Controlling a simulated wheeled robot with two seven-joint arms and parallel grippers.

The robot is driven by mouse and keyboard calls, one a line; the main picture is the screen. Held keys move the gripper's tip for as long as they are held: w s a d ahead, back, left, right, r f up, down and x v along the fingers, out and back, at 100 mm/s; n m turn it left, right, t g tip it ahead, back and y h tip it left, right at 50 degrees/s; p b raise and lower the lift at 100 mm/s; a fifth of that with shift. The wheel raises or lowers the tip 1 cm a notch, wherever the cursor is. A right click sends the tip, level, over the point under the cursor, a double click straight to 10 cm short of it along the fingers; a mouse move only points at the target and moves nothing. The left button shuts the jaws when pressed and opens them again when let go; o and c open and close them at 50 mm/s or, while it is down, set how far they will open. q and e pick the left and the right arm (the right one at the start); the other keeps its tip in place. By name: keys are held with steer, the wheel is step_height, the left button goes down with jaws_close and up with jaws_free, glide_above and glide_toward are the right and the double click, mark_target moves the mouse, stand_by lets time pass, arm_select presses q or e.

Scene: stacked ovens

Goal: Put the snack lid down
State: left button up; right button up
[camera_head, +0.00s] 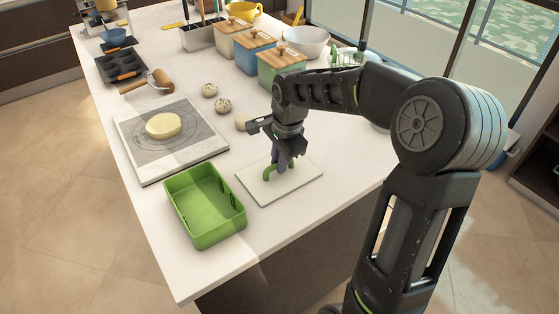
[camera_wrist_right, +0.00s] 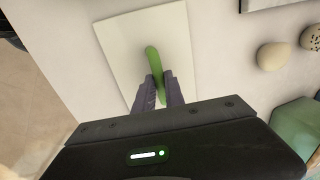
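The snack lid (camera_head: 299,187) is a flat pale rectangle with a green arched handle. It lies level on, or just over, the white counter, right of an open green box (camera_head: 206,207). My right gripper (camera_head: 281,163) points down from above with its purple-grey fingers at the handle. In the right wrist view, the fingers (camera_wrist_right: 160,85) close around the green handle (camera_wrist_right: 152,58), with the pale lid (camera_wrist_right: 118,45) beneath. Any small gap under the lid cannot be made out. My left gripper is not in view.
A board with dough (camera_head: 163,125) lies left of the lid, with a rolling pin (camera_head: 147,83) behind. Several wooden-lidded canisters (camera_head: 281,66) stand at the back. Small round balls (camera_head: 223,105) lie between. The counter's front edge is close to the green box.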

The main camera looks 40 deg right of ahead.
mark_target(285, 179)
steer(key=o, duration=0.4)
step_height(285, 179, up, 12)
steer(key=s, duration=0.2)
steer(key=shift+s, duration=0.2)
stand_by(1.0)
